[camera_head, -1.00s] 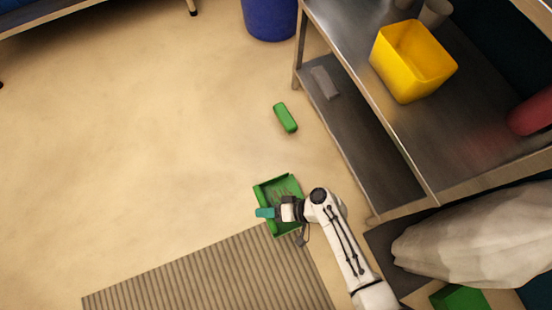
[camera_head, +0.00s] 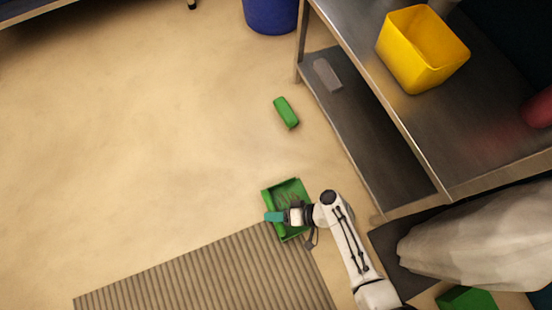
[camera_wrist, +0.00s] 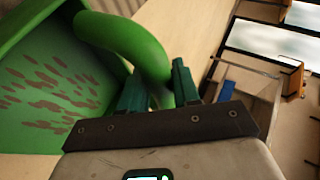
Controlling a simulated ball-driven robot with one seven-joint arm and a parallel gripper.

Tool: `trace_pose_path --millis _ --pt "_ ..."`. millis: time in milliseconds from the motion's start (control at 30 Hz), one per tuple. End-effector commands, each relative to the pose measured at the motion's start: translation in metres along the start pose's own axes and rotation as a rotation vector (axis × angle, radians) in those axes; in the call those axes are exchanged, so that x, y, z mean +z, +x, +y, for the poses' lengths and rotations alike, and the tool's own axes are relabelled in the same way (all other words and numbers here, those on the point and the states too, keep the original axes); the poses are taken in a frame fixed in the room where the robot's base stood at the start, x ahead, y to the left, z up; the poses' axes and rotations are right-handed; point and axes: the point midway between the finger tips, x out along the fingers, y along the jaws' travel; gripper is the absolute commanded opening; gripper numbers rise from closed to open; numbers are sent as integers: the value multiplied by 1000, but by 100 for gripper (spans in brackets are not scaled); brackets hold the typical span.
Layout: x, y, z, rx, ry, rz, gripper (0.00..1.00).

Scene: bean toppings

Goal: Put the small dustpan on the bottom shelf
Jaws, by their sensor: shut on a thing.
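The small green dustpan (camera_head: 271,198) is at the lower middle of the head view, by the corner of the ribbed mat. In the wrist view its pan (camera_wrist: 45,90), with brown specks inside, fills the left side. Its curved handle (camera_wrist: 130,42) passes between the teal fingers. My gripper (camera_head: 275,217), also seen in the wrist view (camera_wrist: 158,88), is shut on the handle. The bottom shelf (camera_head: 375,140) is the dark lower level of the metal table, to the right. I cannot tell whether the dustpan touches the floor.
A green block-like item (camera_head: 286,112) lies on the floor. A grey item (camera_head: 327,75) lies at the shelf's far end. The table top (camera_head: 440,130) overhangs the shelf and bears a yellow bin (camera_head: 415,65). A blue bin (camera_head: 270,15) stands behind. The ribbed mat (camera_head: 210,275) is in front; floor at left is clear.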

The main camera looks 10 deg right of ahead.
Motion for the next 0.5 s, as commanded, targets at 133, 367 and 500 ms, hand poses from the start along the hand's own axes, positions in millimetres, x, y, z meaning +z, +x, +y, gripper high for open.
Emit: trace_pose_path --millis 133,367,500 --pt "0 0 1 0 0 0 42" --pt "0 0 1 0 0 0 57" --pt "0 0 1 0 0 0 57"
